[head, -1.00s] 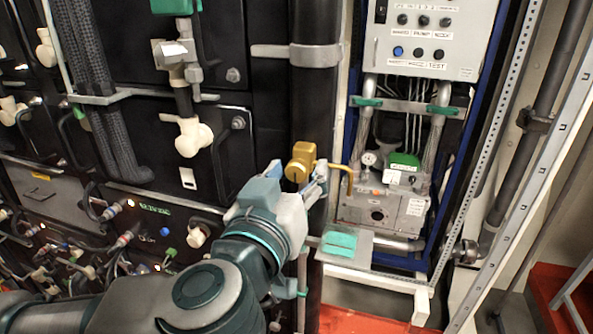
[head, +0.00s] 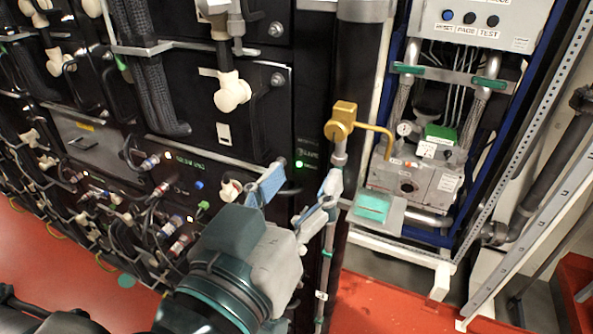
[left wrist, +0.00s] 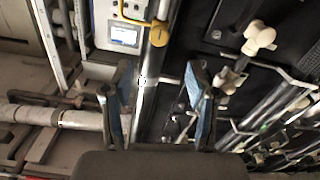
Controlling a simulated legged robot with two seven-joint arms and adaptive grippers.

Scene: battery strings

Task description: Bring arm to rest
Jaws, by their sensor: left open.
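My left gripper (head: 297,193) is in the lower middle of the head view, its arm coming in from the lower left. Its two blue-padded fingers are spread apart with nothing between them. In the left wrist view the fingers (left wrist: 160,100) are also wide apart and empty. A brass-yellow valve with a curved handle (head: 342,121) sits on a vertical pipe, above and to the right of the gripper, apart from it. The valve's yellow handle also shows at the top of the left wrist view (left wrist: 159,34). My right gripper is not seen.
Black battery racks (head: 257,107) with cables and white valves fill the left. A control box (head: 485,25) and a grey pump unit (head: 410,180) stand at the right beside a perforated metal upright (head: 535,130). Red floor (head: 375,305) is open below.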

